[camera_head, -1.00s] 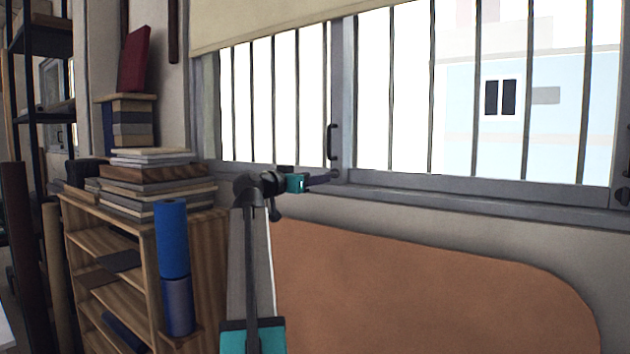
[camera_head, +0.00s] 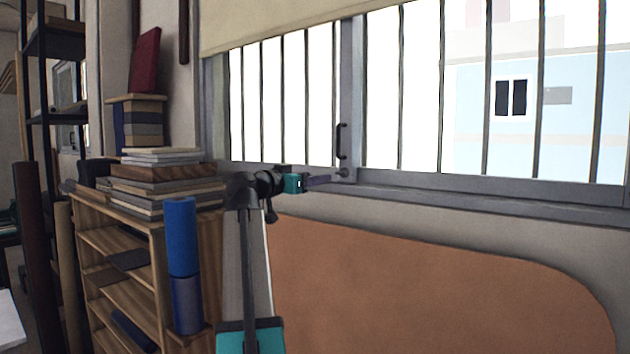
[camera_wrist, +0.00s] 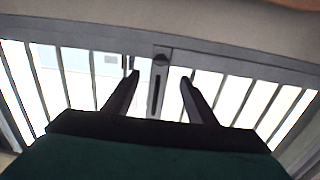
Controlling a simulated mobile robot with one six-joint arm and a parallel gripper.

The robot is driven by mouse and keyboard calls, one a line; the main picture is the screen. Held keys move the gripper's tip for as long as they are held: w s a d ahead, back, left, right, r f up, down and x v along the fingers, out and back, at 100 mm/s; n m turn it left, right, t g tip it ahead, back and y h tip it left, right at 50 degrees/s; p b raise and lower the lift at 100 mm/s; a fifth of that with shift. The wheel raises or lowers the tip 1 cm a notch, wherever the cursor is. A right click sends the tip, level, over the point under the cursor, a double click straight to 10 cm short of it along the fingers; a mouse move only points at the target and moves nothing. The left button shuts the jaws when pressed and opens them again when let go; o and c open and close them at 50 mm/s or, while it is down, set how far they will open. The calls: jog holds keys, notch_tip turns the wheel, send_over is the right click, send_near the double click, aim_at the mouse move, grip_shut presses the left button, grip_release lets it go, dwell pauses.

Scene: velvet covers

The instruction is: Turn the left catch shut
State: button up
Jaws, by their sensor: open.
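The left catch (camera_head: 342,173) is a small dark knob at the foot of the window's middle post, below a black pull handle (camera_head: 341,141). My gripper (camera_head: 322,181) is just left of it in the head view, with a small gap in the picture. In the wrist view the open fingers of my gripper (camera_wrist: 159,79) point toward the post, one on each side. The round catch (camera_wrist: 160,60) shows between and beyond the fingertips, with nothing held. Whether its lever is turned is too small to tell.
The grey window sill (camera_head: 480,203) runs just below the catch, with barred panes either side. A wooden shelf (camera_head: 158,262) with stacked books and a blue roll (camera_head: 181,237) stands at left. A brown panel (camera_head: 430,285) is below the sill.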

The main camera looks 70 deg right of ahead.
jog(key=shift+b+v, duration=0.45)
jog(key=shift+v, duration=1.35)
jog(key=shift+f+b, duration=0.1)
jog(key=shift+b, duration=0.35)
jog(key=shift+a, duration=0.15)
jog(key=b+v, duration=0.4)
jog(key=v, duration=0.9)
jog(key=shift+a, duration=0.3)
